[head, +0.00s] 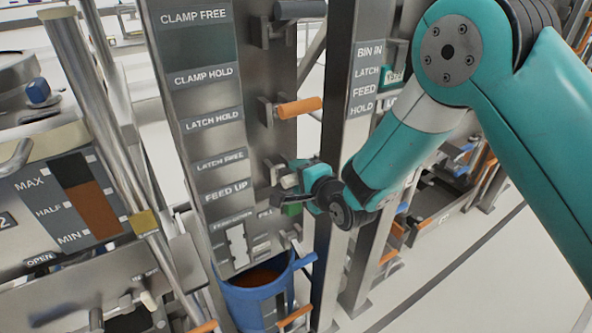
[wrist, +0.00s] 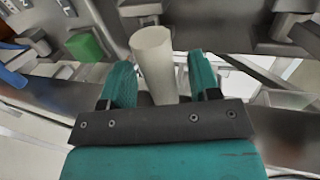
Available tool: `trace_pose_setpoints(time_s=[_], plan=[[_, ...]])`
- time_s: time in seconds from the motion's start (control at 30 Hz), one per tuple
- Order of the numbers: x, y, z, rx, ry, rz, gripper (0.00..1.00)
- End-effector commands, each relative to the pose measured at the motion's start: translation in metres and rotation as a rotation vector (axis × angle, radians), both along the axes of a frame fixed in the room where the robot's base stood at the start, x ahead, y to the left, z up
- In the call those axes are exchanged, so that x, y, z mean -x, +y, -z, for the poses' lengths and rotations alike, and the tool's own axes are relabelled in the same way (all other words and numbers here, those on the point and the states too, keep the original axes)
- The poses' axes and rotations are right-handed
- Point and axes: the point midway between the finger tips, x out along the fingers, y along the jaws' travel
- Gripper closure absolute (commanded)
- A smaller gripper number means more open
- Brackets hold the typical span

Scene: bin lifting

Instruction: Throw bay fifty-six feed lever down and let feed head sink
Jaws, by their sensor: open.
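A pale lever handle (wrist: 152,62) lies between the two teal fingers of my gripper (wrist: 163,80) in the wrist view. The fingers are open, one on each side of it, with no clear grip on it. In the head view my gripper (head: 288,188) is at the upright bay panel, right of the label FEED UP (head: 226,192). The pale handle (head: 289,181) shows only partly there. A blue bin (head: 246,307) with brown contents stands at the foot of this panel. I cannot make out the feed head.
An orange-handled lever (head: 299,108) and a dark-handled lever (head: 300,10) stick out higher on the panel. A green block (wrist: 88,45) sits near the pale handle. A metal post (head: 342,130) stands close to my forearm. Open floor (head: 450,290) lies at the lower right.

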Motion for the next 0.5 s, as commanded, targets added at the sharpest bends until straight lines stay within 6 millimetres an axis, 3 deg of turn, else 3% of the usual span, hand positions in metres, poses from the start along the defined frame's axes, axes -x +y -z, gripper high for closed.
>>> trace_pose_setpoints(time_s=[0.2, 0.5], plan=[[-0.014, 0.01, 0.005, 0.002, 0.0, 0.0, 0.44], [-0.016, 0.011, 0.006, 0.001, -0.001, 0.001, 0.44]])
